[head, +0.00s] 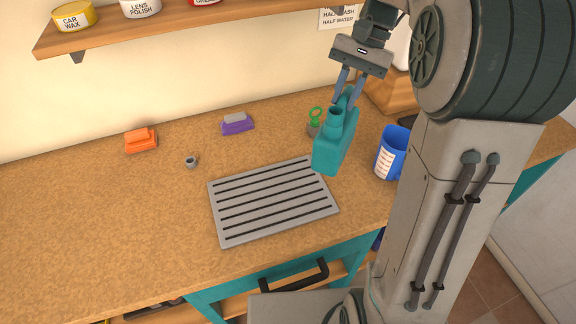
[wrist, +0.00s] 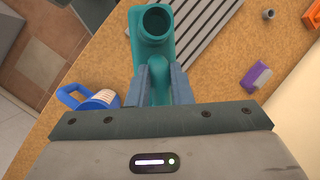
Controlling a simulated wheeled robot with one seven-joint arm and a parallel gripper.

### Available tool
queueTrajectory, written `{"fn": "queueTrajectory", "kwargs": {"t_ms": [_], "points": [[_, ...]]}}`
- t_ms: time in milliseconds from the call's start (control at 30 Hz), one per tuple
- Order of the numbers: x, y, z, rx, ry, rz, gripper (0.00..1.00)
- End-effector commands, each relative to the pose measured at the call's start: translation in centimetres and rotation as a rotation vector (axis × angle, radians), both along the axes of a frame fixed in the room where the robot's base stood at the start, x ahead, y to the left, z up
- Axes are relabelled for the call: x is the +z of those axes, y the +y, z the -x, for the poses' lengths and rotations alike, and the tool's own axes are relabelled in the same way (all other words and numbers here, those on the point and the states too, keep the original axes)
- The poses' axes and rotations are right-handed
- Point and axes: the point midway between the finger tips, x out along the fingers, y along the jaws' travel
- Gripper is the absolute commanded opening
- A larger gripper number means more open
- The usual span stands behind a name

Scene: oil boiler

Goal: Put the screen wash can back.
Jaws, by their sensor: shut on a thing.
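A teal can (head: 335,143) with an open round mouth hangs from my gripper (head: 350,95) above the right end of the grey slotted tray (head: 222,239). My gripper is shut on the can's handle. In the wrist view the can (wrist: 153,25) shows its dark open mouth, and the fingers of my gripper (wrist: 165,84) close on its handle from both sides. No label shows on the sides of the can in view. The can looks upright or slightly tilted. I cannot tell how far it is above the counter.
A blue jug (head: 391,152) with a white label stands just right of the can. A green-ringed object (head: 315,117) is close behind it. A purple brush (head: 238,123), a small metal piece (head: 191,161) and an orange block (head: 141,140) lie left. A shelf (head: 110,38) holds labelled tins above.

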Motion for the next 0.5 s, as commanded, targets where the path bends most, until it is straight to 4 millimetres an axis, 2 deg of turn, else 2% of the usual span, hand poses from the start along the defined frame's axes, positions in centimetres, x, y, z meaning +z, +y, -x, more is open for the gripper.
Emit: {"fn": "queueTrajectory", "kwargs": {"t_ms": [167,500], "points": [[-1.3,2.5,0.7,0.007,0.001,-0.001,0.00],[-5.3,9.0,2.3,0.007,0.002,-0.001,0.00]]}}
